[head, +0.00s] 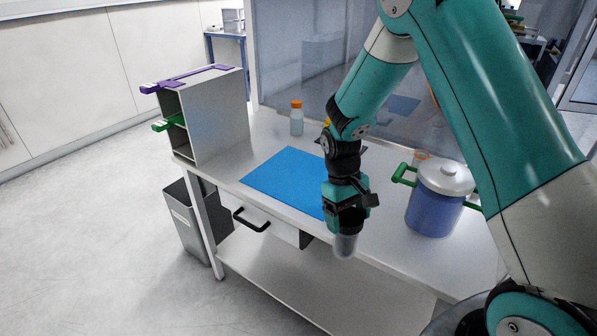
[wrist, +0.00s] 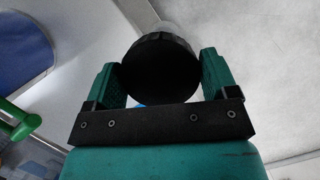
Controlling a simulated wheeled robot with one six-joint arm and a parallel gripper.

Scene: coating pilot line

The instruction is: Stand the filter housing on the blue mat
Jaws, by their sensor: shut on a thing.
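My gripper (head: 346,222) is shut on the filter housing (head: 345,246), which has a translucent grey body hanging below the jaws. In the wrist view, its round black cap (wrist: 160,70) sits between the two green fingers. The housing appears roughly upright, near the table's front edge; its height above the tabletop is hard to tell. The blue mat (head: 280,180) lies flat on the table, behind and to the left of the gripper in the head view. The wrist and gripper hide its right corner. The visible part of the mat is bare.
A blue pot (head: 432,212) with a grey lid and green handles stands right of my gripper. A small orange-capped bottle (head: 297,122) stands behind the mat. A grey shelf unit (head: 217,115) stands at the table's left end. A grey bin (head: 190,225) is on the floor.

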